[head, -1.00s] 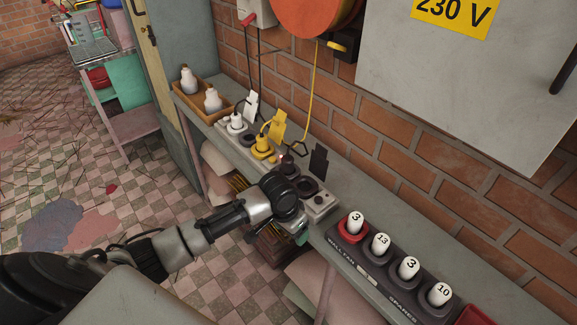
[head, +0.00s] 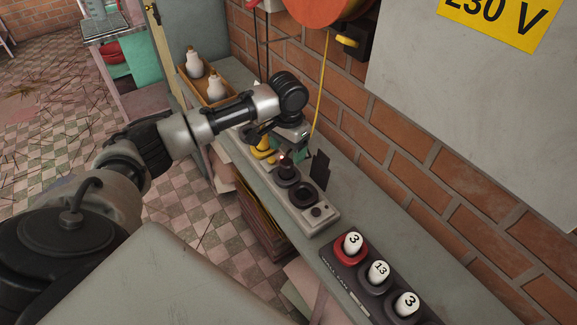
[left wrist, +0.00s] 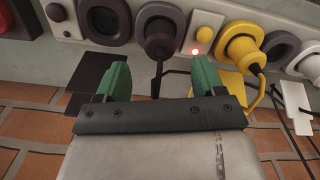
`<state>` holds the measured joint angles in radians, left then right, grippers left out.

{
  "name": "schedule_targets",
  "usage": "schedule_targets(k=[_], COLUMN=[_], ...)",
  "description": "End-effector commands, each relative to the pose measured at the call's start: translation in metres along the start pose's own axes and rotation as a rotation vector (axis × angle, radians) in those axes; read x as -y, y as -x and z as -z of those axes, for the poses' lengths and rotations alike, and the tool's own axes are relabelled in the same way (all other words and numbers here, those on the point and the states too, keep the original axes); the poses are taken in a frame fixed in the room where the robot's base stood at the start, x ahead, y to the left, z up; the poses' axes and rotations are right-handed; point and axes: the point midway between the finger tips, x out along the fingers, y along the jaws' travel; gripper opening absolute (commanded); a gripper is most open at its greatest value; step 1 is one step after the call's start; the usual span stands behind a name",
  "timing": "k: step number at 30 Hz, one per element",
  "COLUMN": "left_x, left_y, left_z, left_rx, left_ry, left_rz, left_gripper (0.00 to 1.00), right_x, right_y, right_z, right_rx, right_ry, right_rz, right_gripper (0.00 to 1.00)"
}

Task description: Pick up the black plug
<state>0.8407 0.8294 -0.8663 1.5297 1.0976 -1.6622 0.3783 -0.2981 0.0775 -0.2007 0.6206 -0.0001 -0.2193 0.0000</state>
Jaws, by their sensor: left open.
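The black plug (head: 286,172) sits in a socket of the grey power strip (head: 322,220) on the shelf, beside a small red light. In the left wrist view the black plug (left wrist: 160,40) shows with its dark cord, just beyond and between my fingertips. A black tag (head: 320,166) stands by the strip near it. My left gripper (left wrist: 162,76) is open and empty, its green fingertips apart and short of the plug. In the head view the left gripper (head: 291,150) hovers just behind the plug, partly hidden by its own wrist. My right gripper is not in view.
A yellow plug (left wrist: 240,48) sits in the neighbouring socket, with a white tag (left wrist: 296,103) beyond. An empty socket (head: 304,195) lies on the other side. Numbered white pegs (head: 378,272) stand in a dark holder. The brick wall (head: 420,160) bounds the shelf.

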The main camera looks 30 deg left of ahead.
Motion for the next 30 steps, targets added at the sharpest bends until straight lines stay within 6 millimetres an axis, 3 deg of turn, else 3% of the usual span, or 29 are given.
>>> schedule_targets(k=[5, 16, 25, 30], left_x=[0.000, 0.000, 0.001, 0.001], left_y=[-0.016, -0.063, -0.068, -0.068], left_z=[0.000, -0.004, -0.004, -0.004], left_rx=[-0.001, 0.000, -0.002, -0.002], left_ry=[-0.001, -0.001, -0.002, -0.002], left_rz=[-0.001, 0.000, 0.000, 0.001], left_gripper=[0.69, 0.69, 0.69, 0.44], right_x=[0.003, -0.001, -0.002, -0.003], right_y=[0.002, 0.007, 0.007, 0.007], right_z=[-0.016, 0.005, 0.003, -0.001], right_rx=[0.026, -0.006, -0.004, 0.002], right_ry=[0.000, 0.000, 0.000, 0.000], right_rz=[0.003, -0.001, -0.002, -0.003], right_gripper=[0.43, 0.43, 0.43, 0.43])
